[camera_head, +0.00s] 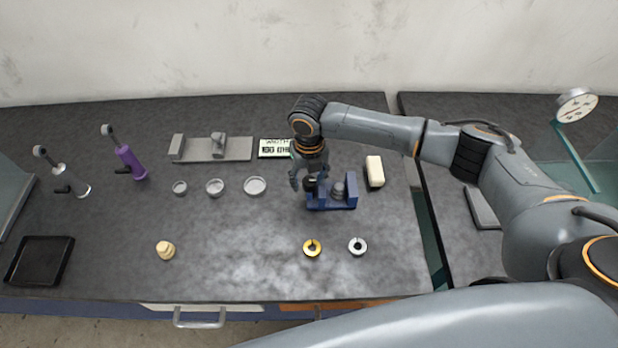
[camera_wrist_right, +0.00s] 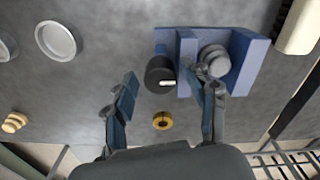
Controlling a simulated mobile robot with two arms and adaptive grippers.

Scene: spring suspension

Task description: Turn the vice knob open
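The blue vice (camera_head: 332,205) stands on the dark table, with a grey round part (camera_head: 338,189) between its jaws. In the right wrist view the vice (camera_wrist_right: 246,62) is at upper right. Its black knob (camera_wrist_right: 160,72), with a white mark, is on the vice's left side. My right gripper (camera_wrist_right: 160,80) is open, and its two fingers appear on either side of the knob in that view. Whether they touch it, I cannot tell. In the head view the right gripper (camera_head: 303,178) is at the vice's left end, partly hiding the knob. My left gripper is out of view.
A cream block (camera_head: 375,171) is right of the vice, and a sign (camera_head: 274,148) lies behind it. A gold ring (camera_head: 312,248) and a silver ring (camera_head: 358,246) lie in front. Small round dishes (camera_head: 214,187) and a purple damper (camera_head: 130,162) are to the left.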

